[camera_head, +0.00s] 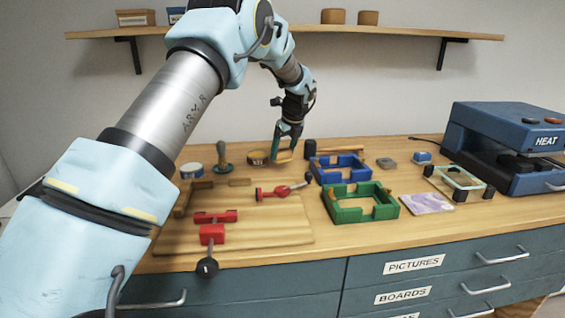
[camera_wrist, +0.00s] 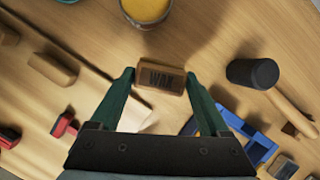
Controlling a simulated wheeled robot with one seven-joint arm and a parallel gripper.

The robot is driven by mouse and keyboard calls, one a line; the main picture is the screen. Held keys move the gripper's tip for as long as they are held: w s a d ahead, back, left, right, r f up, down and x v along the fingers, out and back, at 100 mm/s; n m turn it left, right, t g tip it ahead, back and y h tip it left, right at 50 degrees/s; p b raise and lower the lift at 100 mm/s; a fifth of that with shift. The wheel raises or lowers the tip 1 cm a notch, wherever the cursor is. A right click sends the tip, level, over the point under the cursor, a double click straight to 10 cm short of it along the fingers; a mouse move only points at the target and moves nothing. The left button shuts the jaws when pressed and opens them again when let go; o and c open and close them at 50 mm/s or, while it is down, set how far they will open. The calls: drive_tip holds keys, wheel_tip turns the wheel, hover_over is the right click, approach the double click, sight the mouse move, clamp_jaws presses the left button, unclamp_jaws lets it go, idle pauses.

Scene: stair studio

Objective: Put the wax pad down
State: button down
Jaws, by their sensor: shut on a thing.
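The wax pad (camera_wrist: 160,78) is a small tan block with dark lettering on its face. In the wrist view it sits between the fingertips of my gripper (camera_wrist: 160,76), which is shut on it. In the head view my gripper (camera_head: 285,147) is over the back middle of the bench, right of a yellow-topped tin (camera_head: 257,158). The pad shows there only as a small tan strip at the fingertips. I cannot tell whether its underside touches the bench.
A black-headed mallet (camera_wrist: 252,73) and a blue frame (camera_head: 338,168) are to the right. A green frame (camera_head: 360,204) is nearer. Red clamps (camera_head: 212,234) are on a wooden board (camera_head: 275,234) in front. A blue heat press (camera_head: 510,145) stands far right.

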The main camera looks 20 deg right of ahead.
sight(285, 156)
drive_tip(key=shift+f+p, duration=0.4)
drive_tip(key=shift+f, duration=1.7)
unclamp_jaws()
drive_tip(key=shift+f, duration=0.1)
drive_tip(key=b+v, duration=0.2)
drive_tip(key=v, duration=1)
